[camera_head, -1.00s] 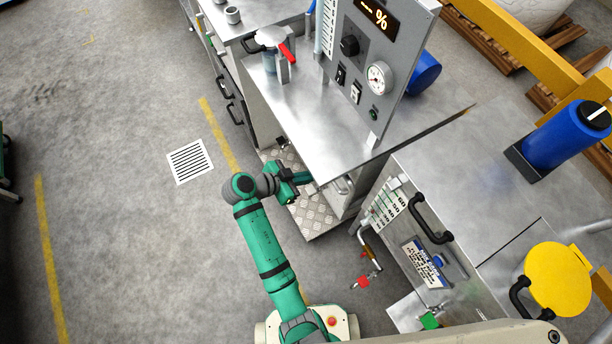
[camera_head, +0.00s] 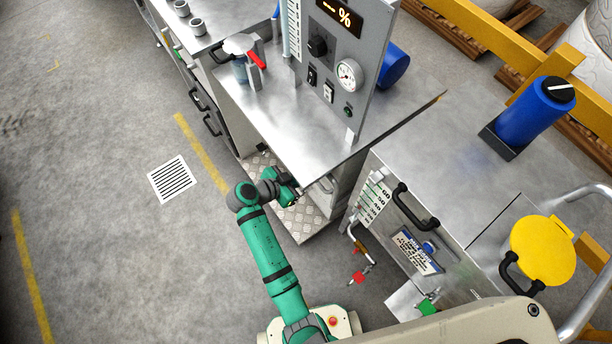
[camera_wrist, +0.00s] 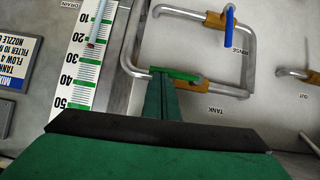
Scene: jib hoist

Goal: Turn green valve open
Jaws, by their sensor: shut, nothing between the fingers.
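The green valve handle (camera_wrist: 178,74) shows in the wrist view, on a brass body (camera_wrist: 190,81) in a grey pipe marked TANK. It lies roughly along the pipe. My gripper (camera_wrist: 163,76) is shut and empty, with its dark green fingertips at the handle; they overlap it in the picture, and I cannot tell whether they touch. In the head view my gripper (camera_head: 292,193) is low beside the steel cabinet, and this handle is hidden there.
A blue valve handle (camera_wrist: 229,25) marked RINSE sits on the neighbouring pipe. A level scale (camera_wrist: 86,55) stands left of the pipes. In the head view, a red-tagged pipe (camera_head: 358,278) projects by the tank. Open floor lies left of my arm.

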